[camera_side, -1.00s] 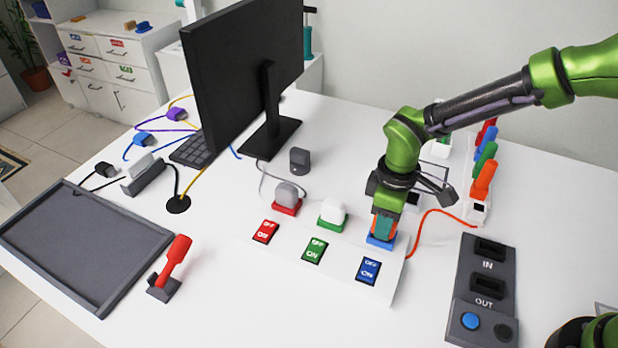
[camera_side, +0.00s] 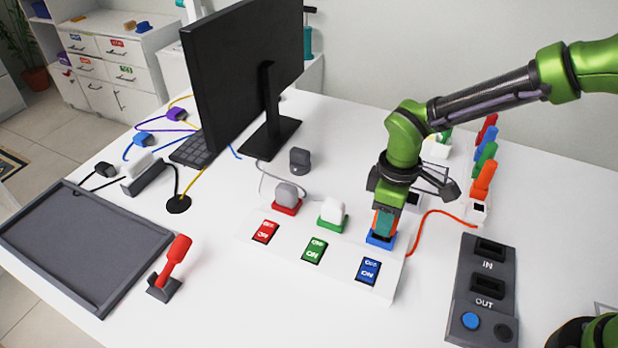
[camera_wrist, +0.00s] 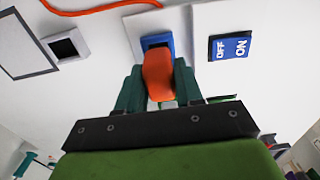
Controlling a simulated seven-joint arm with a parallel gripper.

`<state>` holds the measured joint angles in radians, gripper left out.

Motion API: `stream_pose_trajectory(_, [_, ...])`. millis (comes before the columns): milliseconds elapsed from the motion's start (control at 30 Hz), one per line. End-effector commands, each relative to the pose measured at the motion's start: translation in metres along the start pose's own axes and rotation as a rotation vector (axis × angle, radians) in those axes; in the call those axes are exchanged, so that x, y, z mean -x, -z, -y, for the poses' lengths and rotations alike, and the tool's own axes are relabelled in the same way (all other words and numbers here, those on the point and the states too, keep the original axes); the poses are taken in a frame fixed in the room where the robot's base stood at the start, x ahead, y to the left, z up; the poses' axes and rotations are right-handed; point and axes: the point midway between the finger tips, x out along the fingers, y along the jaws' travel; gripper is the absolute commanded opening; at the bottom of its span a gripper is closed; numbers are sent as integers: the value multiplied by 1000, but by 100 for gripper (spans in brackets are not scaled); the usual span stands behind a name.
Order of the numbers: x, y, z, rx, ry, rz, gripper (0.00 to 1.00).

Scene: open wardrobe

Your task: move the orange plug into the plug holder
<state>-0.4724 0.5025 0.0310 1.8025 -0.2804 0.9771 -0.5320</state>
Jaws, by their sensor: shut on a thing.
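The orange plug (camera_wrist: 158,75) is between the fingers of my gripper (camera_wrist: 160,88) in the wrist view. In the side view my gripper (camera_side: 384,222) is shut on it, pointing down, and the fingers hide much of it. The plug is at the blue-rimmed socket (camera_side: 380,241), also seen in the wrist view (camera_wrist: 153,40); I cannot tell whether it is still inserted. Just behind is a small white block with a dark square opening (camera_side: 413,199), also in the wrist view (camera_wrist: 66,46). I cannot tell whether this is the plug holder.
The orange cable (camera_side: 438,211) curves right of my gripper. A white plug (camera_side: 332,211) and a grey plug (camera_side: 288,195) sit left along the switch strip. A blue switch (camera_side: 368,270) lies in front. Coloured upright handles (camera_side: 484,176) and an IN/OUT panel (camera_side: 483,290) stand right.

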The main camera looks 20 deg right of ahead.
Motion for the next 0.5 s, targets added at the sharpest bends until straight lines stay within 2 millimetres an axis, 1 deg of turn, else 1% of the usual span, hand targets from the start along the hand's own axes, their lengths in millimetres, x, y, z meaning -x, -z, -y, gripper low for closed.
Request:
stream_pose_trajectory(367, [2,0,0,0,0,-1,0])
stream_pose_trajectory(500, [6,0,0,0,0,-2,0])
